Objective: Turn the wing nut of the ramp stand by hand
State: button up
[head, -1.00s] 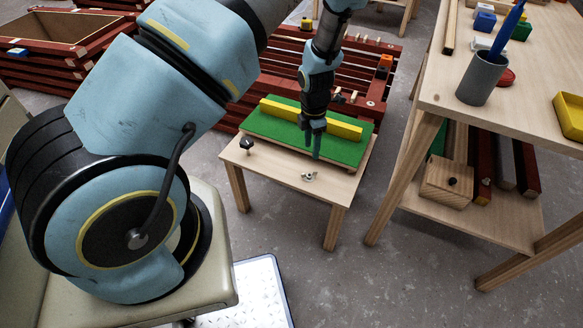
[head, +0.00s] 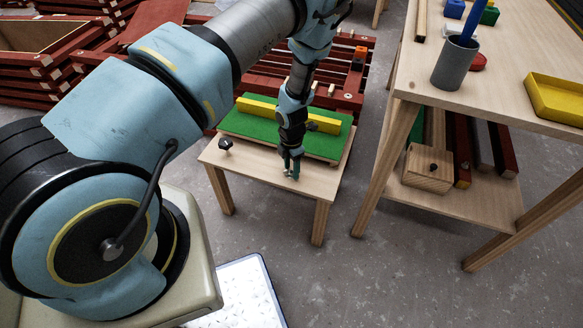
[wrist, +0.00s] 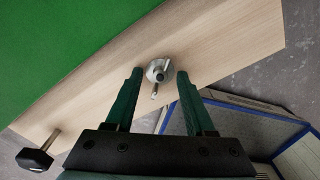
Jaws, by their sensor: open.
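The ramp stand is a low wooden table (head: 213,158) with a green board (head: 237,122) and a yellow batten (head: 262,108) on top. The metal wing nut (wrist: 157,72) shows in the wrist view on the bare wood near the front edge. My gripper (head: 291,174) hangs over that front part of the stand and covers the nut in the head view. In the wrist view my gripper (wrist: 160,75) is open, with one green finger on each side of the nut. I see gaps between fingers and nut. A black knob (wrist: 35,159) shows at lower left.
A workbench (head: 405,85) stands at the right, with a grey cup (head: 454,65) and a yellow tray (head: 556,100) on top, and a wooden block (head: 428,168) on its lower shelf. Red battens (head: 340,80) are stacked behind the stand. The floor between stand and bench is clear.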

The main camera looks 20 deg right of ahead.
grip_shut()
dwell(0.5)
